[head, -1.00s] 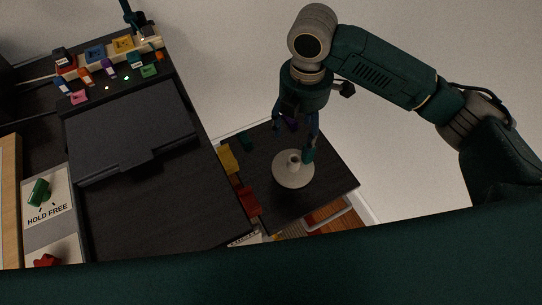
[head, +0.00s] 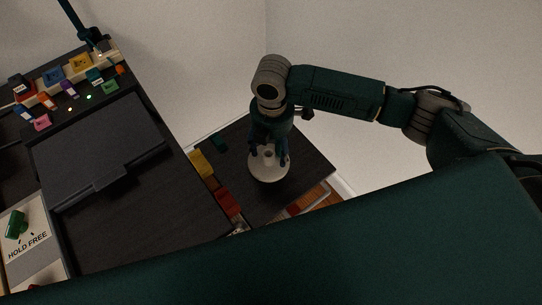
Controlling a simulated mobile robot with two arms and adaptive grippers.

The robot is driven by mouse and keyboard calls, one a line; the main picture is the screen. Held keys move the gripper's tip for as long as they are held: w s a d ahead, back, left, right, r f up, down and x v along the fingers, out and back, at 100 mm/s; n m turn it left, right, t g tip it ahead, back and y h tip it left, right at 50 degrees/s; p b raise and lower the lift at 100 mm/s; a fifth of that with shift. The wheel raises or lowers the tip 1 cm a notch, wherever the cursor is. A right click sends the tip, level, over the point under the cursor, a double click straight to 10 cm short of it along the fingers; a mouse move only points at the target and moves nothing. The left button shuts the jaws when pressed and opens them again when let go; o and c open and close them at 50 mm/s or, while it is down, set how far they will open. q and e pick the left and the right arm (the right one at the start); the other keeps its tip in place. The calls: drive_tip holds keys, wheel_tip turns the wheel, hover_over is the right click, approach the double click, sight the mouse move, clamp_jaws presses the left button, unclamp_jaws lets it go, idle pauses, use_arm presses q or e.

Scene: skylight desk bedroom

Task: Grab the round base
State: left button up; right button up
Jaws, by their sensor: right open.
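The round base (head: 270,175) is a pale disc with a raised hub that has a dark hole in its middle. It lies on a small dark side table (head: 306,170). My right gripper (head: 269,157) is directly over the base, pointing down and open. Its fingers appear on either side of the hub. I cannot tell whether they touch it. My left gripper is not in view.
A dark desk (head: 160,205) stands at the left with a closed dark laptop-like slab (head: 98,150). Several coloured blocks line its back. Yellow (head: 201,163) and red (head: 228,203) items sit at the side table's left edge. A "HOLD FREE" panel (head: 30,240) is at the far left.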

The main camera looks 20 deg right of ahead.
drive_tip(key=shift+c, duration=0.7)
drive_tip(key=c, duration=1.4)
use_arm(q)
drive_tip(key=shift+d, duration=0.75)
use_arm(e)
drive_tip(key=shift+c, duration=0.2)
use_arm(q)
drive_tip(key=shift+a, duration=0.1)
use_arm(e)
drive_tip(key=shift+r, duration=0.15)
